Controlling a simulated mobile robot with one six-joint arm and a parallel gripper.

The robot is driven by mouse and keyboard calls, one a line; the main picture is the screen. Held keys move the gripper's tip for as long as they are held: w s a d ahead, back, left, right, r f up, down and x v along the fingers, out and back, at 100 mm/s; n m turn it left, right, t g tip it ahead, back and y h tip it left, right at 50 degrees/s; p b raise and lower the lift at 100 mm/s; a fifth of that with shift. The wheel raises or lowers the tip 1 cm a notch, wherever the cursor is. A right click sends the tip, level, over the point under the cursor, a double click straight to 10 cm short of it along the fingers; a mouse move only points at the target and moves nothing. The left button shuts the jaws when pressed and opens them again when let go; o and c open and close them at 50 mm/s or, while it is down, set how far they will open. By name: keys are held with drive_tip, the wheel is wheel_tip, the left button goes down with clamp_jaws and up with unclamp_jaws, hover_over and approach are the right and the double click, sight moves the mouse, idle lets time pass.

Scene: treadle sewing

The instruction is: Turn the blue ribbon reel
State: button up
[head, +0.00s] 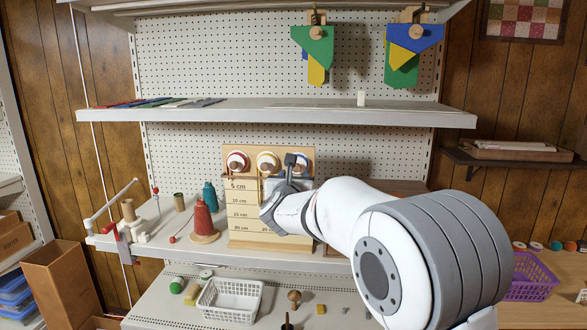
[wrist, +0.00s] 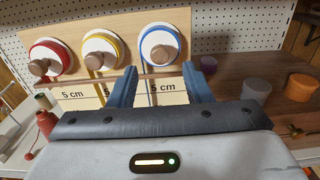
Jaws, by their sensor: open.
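The blue ribbon reel (wrist: 153,40) is a white disc with a blue rim and a brown knob (wrist: 163,56), at the right of a row of three on a wooden board (wrist: 105,27). A blue ribbon hangs below it. My gripper (wrist: 160,74) is open and empty, its two fingers pointing at the board just below the reel, one either side of the ribbon. The knob shows above and between the fingertips, apart from them. In the head view the blue reel (head: 303,158) is partly hidden behind my gripper (head: 289,162).
The yellow reel (wrist: 100,42) and red reel (wrist: 45,52) sit to the left. Length markings line the lower board. Red (head: 203,218) and teal thread cones (head: 210,196) stand to its left. A grey tub (wrist: 257,88) and orange tub (wrist: 300,85) stand right. A shelf (head: 280,112) is above.

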sight(296, 170)
drive_tip(key=shift+w+p, duration=0.65)
drive_tip(key=shift+w, duration=1.6)
drive_tip(key=shift+d, duration=0.1)
drive_tip(key=shift+c, duration=0.2)
drive_tip(key=c, duration=0.9)
drive_tip(key=shift+a+r, duration=0.1)
drive_tip(key=shift+a, duration=0.2)
drive_tip(key=shift+c, duration=0.2)
drive_tip(key=shift+d, duration=0.25)
drive_tip(key=shift+n, duration=0.3)
drive_tip(key=shift+b, duration=0.45)
